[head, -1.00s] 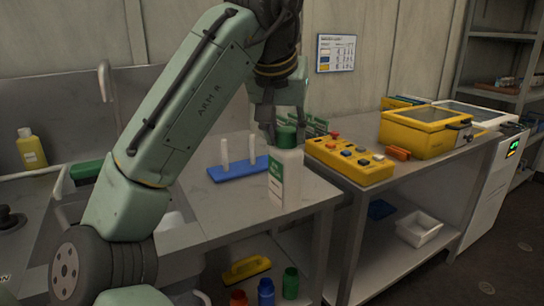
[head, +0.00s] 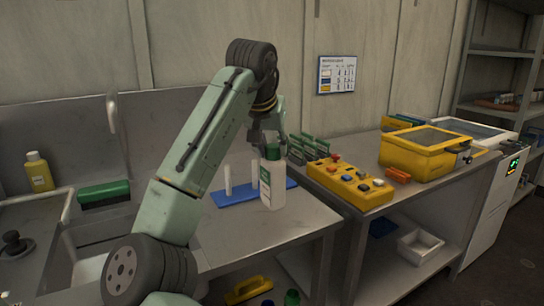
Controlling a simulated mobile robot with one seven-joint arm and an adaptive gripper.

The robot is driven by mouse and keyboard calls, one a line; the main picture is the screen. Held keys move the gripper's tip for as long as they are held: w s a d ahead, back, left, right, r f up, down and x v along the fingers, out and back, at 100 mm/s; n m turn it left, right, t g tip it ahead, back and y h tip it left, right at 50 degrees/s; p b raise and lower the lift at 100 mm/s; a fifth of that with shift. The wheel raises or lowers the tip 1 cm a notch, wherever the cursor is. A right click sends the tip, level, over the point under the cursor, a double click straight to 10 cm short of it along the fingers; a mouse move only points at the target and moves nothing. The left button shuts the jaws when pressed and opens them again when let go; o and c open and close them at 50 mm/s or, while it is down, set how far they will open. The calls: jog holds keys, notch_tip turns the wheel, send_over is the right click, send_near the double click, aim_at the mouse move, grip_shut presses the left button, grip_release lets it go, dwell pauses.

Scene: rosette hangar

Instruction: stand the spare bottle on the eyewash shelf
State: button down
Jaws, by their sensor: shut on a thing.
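The white bottle with a green cap and a green-and-white label (head: 272,188) is upright above or on the steel counter, in front of the right end of a blue rack. My gripper (head: 268,146) is shut on it near the cap. The fingers are small and partly hidden by the bottle's top and the arm. I cannot tell whether the bottle's base touches the counter. I cannot pick out a shelf marked as the eyewash shelf in this view.
The blue rack (head: 228,199) with white upright pegs lies close behind the bottle. A yellow button box (head: 348,184) and green upright items (head: 310,148) stand to the right. A sink (head: 85,235) and yellow bottle (head: 38,172) are at left. Counter in front of the bottle is clear.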

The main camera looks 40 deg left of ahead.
aim_at(271, 157)
jog(key=shift+f+p, duration=0.3)
jog(key=shift+f, duration=1.4)
jog(key=shift+f, duration=0.15)
jog(key=c, duration=1.1)
grip_release()
